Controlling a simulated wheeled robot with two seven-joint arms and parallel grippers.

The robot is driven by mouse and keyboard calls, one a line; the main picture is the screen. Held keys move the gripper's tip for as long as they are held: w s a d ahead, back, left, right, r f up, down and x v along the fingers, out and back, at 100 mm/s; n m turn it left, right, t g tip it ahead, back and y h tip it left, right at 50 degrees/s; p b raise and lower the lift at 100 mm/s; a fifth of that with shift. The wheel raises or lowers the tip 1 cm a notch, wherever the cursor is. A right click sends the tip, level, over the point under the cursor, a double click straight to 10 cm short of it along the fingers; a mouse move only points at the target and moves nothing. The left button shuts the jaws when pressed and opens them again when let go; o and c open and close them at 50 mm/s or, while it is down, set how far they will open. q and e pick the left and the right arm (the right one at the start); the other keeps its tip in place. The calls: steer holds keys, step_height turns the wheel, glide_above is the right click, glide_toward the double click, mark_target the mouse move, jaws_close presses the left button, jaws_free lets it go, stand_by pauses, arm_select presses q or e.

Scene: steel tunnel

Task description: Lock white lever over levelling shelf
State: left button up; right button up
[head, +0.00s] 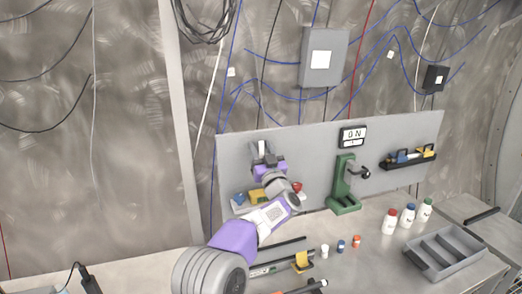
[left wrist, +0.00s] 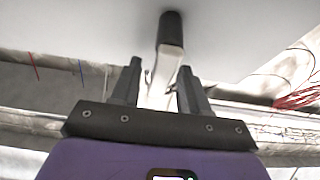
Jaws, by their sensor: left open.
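The white lever (left wrist: 165,65) shows in the left wrist view. Its pale shank lies between my left gripper's fingers, and its dark tip reaches beyond them. My left gripper (left wrist: 158,82) is open around the shank, with a gap visible at least on the right side. In the head view my left gripper (head: 263,152) is up against the grey back panel, above a small shelf (head: 238,209) that holds blue and yellow items. My arm hides part of this shelf. I cannot tell which shelf is the levelling one. My right gripper is not in view.
A green stand (head: 345,185) is right of my arm. A black shelf (head: 408,162) with blue and yellow items hangs further right. Several bottles, small caps and a grey divided tray (head: 446,252) are on the bench. Cables run along the wall.

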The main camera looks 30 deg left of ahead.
arm_select(q)
steer(key=v, duration=0.7)
steer(key=shift+s+d+b, duration=0.15)
steer(key=shift+d+b, duration=0.05)
steer(key=shift+b, duration=0.2)
steer(key=shift+f, duration=0.1)
